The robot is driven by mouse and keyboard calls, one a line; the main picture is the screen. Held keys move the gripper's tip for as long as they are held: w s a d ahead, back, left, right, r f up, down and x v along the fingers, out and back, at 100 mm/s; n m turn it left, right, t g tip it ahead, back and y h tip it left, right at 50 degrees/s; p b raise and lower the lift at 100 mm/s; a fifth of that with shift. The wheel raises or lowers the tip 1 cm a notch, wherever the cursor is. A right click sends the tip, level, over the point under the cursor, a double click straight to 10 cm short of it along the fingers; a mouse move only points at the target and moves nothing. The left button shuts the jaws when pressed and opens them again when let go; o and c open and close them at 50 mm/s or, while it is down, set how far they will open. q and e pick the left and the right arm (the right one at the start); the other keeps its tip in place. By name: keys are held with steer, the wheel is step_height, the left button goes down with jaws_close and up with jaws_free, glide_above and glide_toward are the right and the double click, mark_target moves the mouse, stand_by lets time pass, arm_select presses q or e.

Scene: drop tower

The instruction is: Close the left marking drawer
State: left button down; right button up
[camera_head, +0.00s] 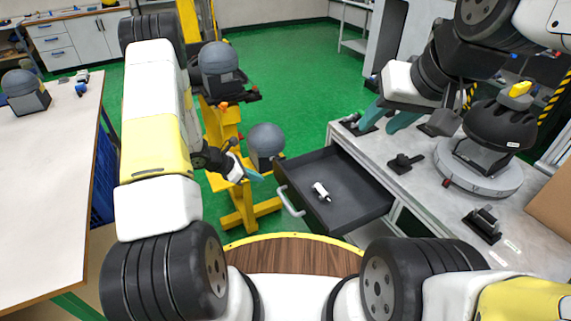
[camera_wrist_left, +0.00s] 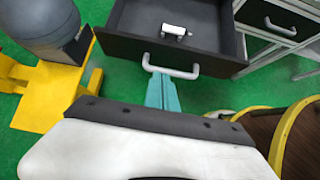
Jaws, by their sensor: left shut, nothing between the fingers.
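The open drawer (camera_head: 340,170) is dark grey and sticks out from the workbench's front, with a pale bar handle (camera_head: 290,203) on its front. In the left wrist view the drawer (camera_wrist_left: 125,46) and its handle (camera_wrist_left: 170,70) are just beyond my left gripper's teal fingertips (camera_wrist_left: 161,92). My left gripper (camera_head: 253,175) is shut and empty, close to the drawer front; I cannot tell whether it touches the handle. A small white object (camera_head: 321,191) lies inside the drawer. My right gripper (camera_head: 388,118) is open, its teal fingers spread over the workbench top.
The workbench (camera_head: 425,180) carries a round black device (camera_head: 500,130) and small black fixtures (camera_head: 405,162). Yellow stands with grey domes (camera_head: 265,140) are left of the drawer. A second dark drawer (camera_wrist_left: 277,18) beside it looks closed. A white table (camera_head: 50,190) is at left.

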arm_select(q)
steer(key=f, duration=0.1)
glide_toward(291, 185)
steer(key=x, duration=0.5)
steer(key=shift+a+f, duration=0.2)
steer(key=shift+f, duration=0.25)
steer(key=shift+w+d, duration=0.25)
steer(key=shift+d, duration=0.15)
